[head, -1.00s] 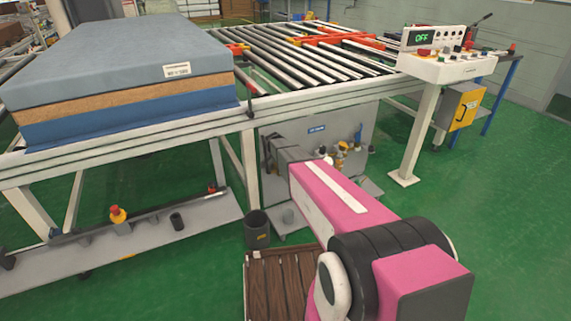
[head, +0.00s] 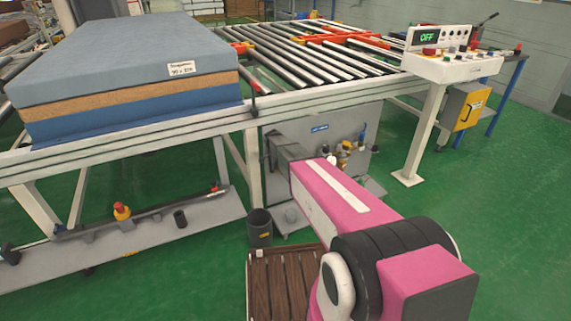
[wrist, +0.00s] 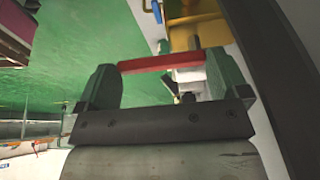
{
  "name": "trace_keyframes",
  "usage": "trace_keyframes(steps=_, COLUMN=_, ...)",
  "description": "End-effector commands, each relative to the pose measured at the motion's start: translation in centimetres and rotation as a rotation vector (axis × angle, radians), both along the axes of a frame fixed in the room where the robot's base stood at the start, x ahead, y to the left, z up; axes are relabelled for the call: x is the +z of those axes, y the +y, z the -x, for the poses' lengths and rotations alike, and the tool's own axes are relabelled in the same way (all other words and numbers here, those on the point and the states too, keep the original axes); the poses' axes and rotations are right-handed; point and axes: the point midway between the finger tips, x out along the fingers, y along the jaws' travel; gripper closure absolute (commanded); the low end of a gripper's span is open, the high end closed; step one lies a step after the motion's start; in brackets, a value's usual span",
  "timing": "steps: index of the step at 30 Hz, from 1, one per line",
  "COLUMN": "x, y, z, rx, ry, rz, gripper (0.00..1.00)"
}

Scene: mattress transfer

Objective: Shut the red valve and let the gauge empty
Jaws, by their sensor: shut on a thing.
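In the wrist view my gripper (wrist: 160,80) has its two grey-green fingers at the two ends of a red bar, the red valve's handle (wrist: 160,62), and is shut on it. Yellow and white fittings (wrist: 195,35) show just beyond the handle. In the head view my pink arm reaches to a grey panel (head: 310,128) under the conveyor; the gripper and the red handle are hidden there. Small fittings (head: 345,152) with yellow and blue parts stand on the panel's right side. I cannot make out a gauge reading.
The roller conveyor frame (head: 200,128) runs above the panel, with a mattress (head: 110,65) on it at left. A dark bin (head: 259,228) and a brown slatted pallet (head: 275,285) stand on the floor close to my arm. A control desk (head: 452,67) reading OFF stands at right.

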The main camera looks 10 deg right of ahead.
Motion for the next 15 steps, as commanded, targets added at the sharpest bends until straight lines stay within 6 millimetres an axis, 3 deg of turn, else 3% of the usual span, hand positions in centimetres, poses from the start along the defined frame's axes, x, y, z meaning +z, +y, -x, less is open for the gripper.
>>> trace_keyframes(steps=2, x=0.04, y=0.04, z=0.07, rx=-0.005, ry=0.0, rz=-0.002, gripper=0.49)
trace_keyframes(steps=3, x=0.04, y=0.05, z=0.07, rx=-0.005, ry=0.0, rz=-0.002, gripper=0.04)
trace_keyframes(steps=4, x=0.04, y=0.05, z=0.06, rx=-0.005, ry=0.0, rz=-0.002, gripper=0.0)
trace_keyframes(steps=15, x=0.99, y=0.4, z=0.16, rx=-0.001, ry=-0.001, rz=-0.001, gripper=0.0)
